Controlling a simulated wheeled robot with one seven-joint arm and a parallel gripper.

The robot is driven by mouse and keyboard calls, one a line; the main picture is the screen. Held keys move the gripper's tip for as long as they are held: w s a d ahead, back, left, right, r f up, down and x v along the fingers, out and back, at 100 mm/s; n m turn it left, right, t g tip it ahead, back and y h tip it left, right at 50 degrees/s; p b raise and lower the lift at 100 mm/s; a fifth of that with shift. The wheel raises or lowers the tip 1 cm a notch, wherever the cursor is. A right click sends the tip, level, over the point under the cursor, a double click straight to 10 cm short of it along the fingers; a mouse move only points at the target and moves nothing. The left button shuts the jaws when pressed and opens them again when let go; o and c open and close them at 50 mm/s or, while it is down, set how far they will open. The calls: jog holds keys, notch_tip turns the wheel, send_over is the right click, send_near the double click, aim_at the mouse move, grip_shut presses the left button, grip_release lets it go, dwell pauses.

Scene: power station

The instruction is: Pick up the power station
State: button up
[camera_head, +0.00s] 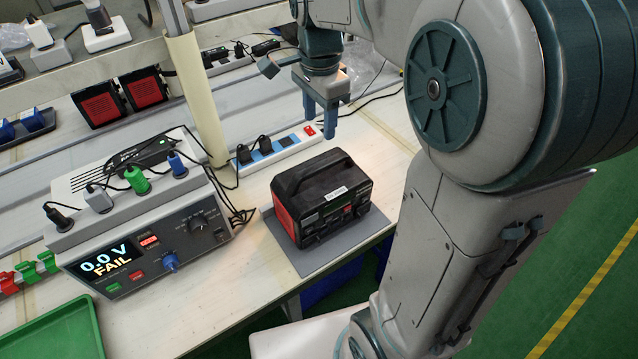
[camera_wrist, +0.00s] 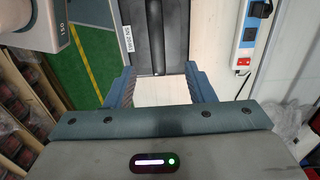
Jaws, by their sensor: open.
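The power station (camera_head: 322,200) is a black box with red side panels and a carrying handle on top. It stands upright on a grey mat (camera_head: 290,255) near the table's front edge. In the wrist view the power station (camera_wrist: 158,40) shows from above at the top middle, with its handle running up the picture. My gripper (camera_head: 325,128) hangs fingers down above and behind the power station, apart from it. In the wrist view my gripper (camera_wrist: 162,82) is open and empty, with bare table between and below its fingers. The power station's far end is cut off there.
A tester (camera_head: 140,215) showing "0.0 V FAIL" stands left of the power station. A white power strip (camera_head: 275,150) with plugs lies behind it, beside a cream post (camera_head: 197,95). A green tray (camera_head: 50,340) is at the lower left. Cables lie between the tester and strip.

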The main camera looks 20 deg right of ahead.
aim_at(322, 162)
notch_tip(322, 162, down, 8)
jog(key=shift+f, duration=0.1)
jog(key=shift+s+d+f, duration=0.1)
jog(key=shift+d+f, duration=0.05)
jog(key=shift+f, duration=1.2)
jog(key=shift+s+d+f, duration=0.1)
jog(key=shift+f, duration=1.25)
jog(key=shift+f, duration=0.15)
grip_shut()
jog(key=shift+w+r, duration=0.15)
jog(key=shift+r, duration=0.05)
